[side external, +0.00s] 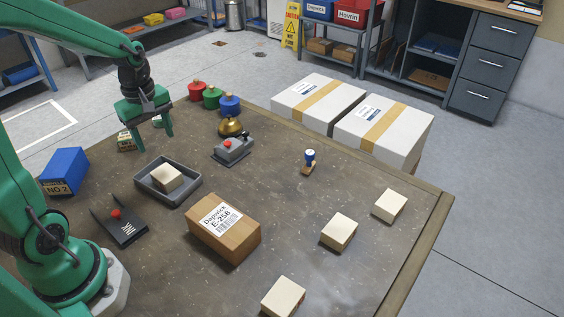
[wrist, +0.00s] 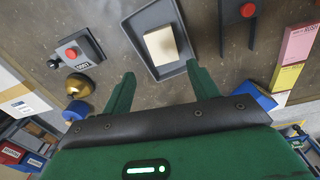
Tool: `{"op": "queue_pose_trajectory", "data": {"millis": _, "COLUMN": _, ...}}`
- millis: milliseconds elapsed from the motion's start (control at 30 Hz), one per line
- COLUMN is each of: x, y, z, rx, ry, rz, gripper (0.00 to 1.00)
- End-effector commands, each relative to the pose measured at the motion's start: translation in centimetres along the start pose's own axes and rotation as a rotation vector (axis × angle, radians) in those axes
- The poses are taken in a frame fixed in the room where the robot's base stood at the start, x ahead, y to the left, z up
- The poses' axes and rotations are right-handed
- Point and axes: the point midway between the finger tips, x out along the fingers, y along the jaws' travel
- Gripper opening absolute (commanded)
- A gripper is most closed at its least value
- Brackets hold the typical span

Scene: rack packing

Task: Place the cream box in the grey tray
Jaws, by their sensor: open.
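A cream box (side external: 166,178) lies inside the grey tray (side external: 187,184), resting on its floor within the walls. In the wrist view the box (wrist: 161,45) sits in the tray (wrist: 137,45), ahead of my fingers. Three more cream boxes lie on the table outside the tray: one at the front (side external: 283,298), one at the right (side external: 339,231) and one near the right edge (side external: 389,205). My gripper (side external: 147,140) is open and empty, raised behind the tray; its spread fingers also show in the wrist view (wrist: 161,70).
A brown carton (side external: 222,227) stands right of the tray. A black device with a red button (side external: 118,221) and a blue box (side external: 64,171) are left. A grey button device (side external: 232,149) and brass bell (side external: 230,127) stand behind.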

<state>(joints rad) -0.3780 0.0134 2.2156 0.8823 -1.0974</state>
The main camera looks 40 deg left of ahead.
Motion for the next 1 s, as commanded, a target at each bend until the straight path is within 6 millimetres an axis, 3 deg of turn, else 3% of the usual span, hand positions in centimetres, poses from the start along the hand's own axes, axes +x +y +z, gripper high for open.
{"op": "queue_pose_trajectory", "data": {"millis": 267, "x": -3.9, "y": -0.7, "z": 3.6, "rx": 0.358, "ry": 0.06, "rz": 0.102, "gripper": 0.6}}
{"op": "queue_pose_trajectory", "data": {"millis": 600, "x": -8.3, "y": -3.0, "z": 8.6, "rx": 0.901, "ry": 0.186, "rz": 0.237, "gripper": 0.6}}
{"op": "queue_pose_trajectory", "data": {"millis": 800, "x": -10.0, "y": -4.9, "z": 10.9, "rx": 1.199, "ry": 0.279, "rz": 0.304, "gripper": 0.6}}
{"op": "queue_pose_trajectory", "data": {"millis": 1000, "x": -10.8, "y": -6.1, "z": 12.3, "rx": 1.39, "ry": 0.348, "rz": 0.342, "gripper": 0.6}}
